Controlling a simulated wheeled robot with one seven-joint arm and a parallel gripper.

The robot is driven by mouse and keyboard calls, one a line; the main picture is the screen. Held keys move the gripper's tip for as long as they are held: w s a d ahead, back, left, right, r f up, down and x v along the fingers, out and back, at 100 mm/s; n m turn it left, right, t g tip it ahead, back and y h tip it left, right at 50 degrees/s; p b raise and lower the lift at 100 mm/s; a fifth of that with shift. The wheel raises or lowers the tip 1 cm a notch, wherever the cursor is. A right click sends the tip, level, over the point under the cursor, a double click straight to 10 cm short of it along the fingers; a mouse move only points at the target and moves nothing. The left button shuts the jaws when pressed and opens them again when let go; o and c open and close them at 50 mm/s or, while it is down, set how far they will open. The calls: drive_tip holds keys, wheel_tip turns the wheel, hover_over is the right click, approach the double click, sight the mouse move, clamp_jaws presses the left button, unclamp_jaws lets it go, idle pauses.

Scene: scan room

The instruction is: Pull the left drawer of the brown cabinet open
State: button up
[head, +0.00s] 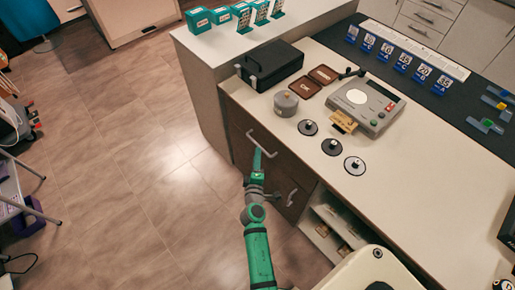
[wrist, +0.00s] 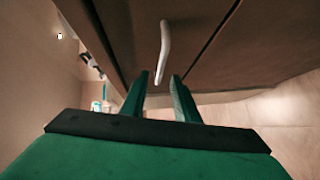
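The brown cabinet (head: 236,117) is built under the white counter and has two dark brown fronts side by side, each with a pale bar handle. The left drawer's handle (head: 261,143) is pale and also shows in the wrist view (wrist: 163,52). The left drawer looks closed, flush with its neighbour. My green gripper (head: 257,160) is in front of the left drawer, close to its handle. In the wrist view my gripper (wrist: 160,82) has its two fingers apart with an empty gap. The handle shows beyond the fingertips, in line with the gap; contact is not visible.
The right front's handle (head: 291,197) is to the right of my gripper. A black box (head: 270,65), a grey round weight (head: 286,103) and a scale (head: 367,105) stand on the counter above. An open shelf (head: 335,222) is further right.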

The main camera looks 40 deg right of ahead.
drive_tip(key=shift+x, duration=2.7)
drive_tip(key=shift+a+f, duration=0.1)
clamp_jaws()
